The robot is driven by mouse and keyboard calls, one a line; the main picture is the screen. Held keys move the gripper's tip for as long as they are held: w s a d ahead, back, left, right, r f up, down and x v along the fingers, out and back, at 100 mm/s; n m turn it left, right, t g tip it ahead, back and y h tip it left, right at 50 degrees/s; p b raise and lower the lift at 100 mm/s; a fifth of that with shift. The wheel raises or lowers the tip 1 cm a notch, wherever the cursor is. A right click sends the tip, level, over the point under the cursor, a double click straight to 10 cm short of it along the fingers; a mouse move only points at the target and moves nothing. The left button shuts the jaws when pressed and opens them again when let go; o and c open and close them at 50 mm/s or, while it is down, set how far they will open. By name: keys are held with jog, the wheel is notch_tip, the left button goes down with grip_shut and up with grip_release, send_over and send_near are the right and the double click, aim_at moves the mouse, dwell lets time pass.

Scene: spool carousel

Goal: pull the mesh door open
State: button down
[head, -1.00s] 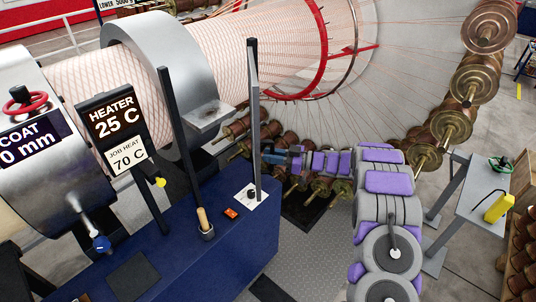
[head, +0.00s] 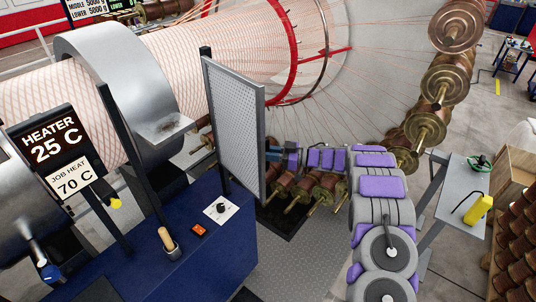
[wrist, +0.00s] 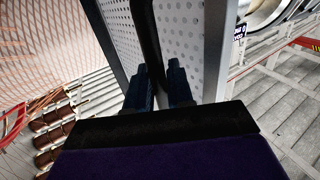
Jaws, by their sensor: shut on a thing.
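My gripper (head: 272,153) is at the door's right edge, with my arm reaching in from the right. In the wrist view, the two dark fingers of my gripper (wrist: 160,85) are shut at the door's dark edge. Perforated panel (wrist: 180,30) shows on both sides of that edge. The exact part gripped is hidden between the fingers.
Several copper spools (head: 318,187) sit below and behind my arm. A large wheel of threads fills the back. A grey side table (head: 462,195) with a yellow object (head: 478,209) stands at the right. Grey floor (head: 300,255) lies clear between cabinet and arm.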

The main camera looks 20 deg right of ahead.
jog(key=shift+w+d, duration=0.15)
jog(key=shift+d, duration=0.1)
jog(key=shift+a, duration=0.15)
jog(key=c, duration=1.2)
grip_release()
jog(key=shift+a, duration=0.2)
jog(key=shift+o, duration=0.2)
jog(key=shift+d, duration=0.1)
jog(key=b+v, duration=0.2)
jog(key=v, duration=1.5)
jog(key=shift+d, duration=0.15)
